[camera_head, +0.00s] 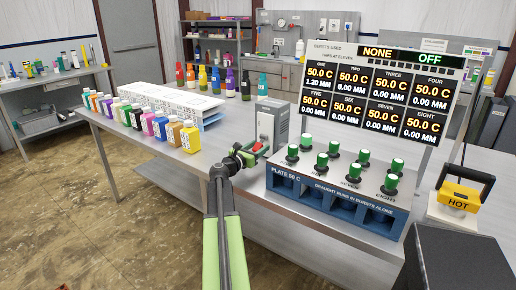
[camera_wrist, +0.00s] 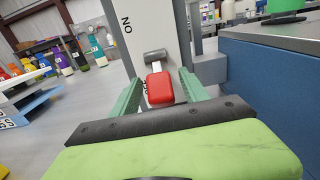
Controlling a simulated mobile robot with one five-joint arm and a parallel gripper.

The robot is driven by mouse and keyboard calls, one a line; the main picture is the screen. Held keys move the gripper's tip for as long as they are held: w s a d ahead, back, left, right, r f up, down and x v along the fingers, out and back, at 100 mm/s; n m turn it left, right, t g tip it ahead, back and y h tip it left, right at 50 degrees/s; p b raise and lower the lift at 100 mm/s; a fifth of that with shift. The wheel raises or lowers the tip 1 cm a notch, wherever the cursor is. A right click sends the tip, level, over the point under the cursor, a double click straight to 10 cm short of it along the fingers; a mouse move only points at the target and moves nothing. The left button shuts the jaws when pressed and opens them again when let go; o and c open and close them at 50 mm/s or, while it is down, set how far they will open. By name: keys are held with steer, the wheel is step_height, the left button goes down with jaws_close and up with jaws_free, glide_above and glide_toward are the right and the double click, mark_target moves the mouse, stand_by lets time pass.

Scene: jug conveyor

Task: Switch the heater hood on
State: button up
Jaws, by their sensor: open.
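A grey switch box (camera_head: 272,125) stands on the table left of the blue plate unit, and its tall face shows in the wrist view (camera_wrist: 150,30). A lever with a red handle (camera_wrist: 160,88) is on that face, well below the letters "ON" (camera_wrist: 126,24). Lettering by the handle is mostly hidden. My gripper (camera_wrist: 160,92) is open, with one green finger on each side of the red handle; I cannot tell whether either touches it. In the head view, my gripper (camera_head: 250,154) is at the front of the box. The display board (camera_head: 378,90) reads "NONE" and "OFF".
The blue plate unit (camera_head: 338,202) with several green-topped jars stands close right of my gripper. Coloured bottles (camera_head: 150,119) and a white rack (camera_head: 175,102) stand to the left. A yellow block marked "HOT" (camera_head: 459,197) is at the right.

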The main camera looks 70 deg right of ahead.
jaws_close()
steer(key=shift+s, duration=0.1)
stand_by(1.2)
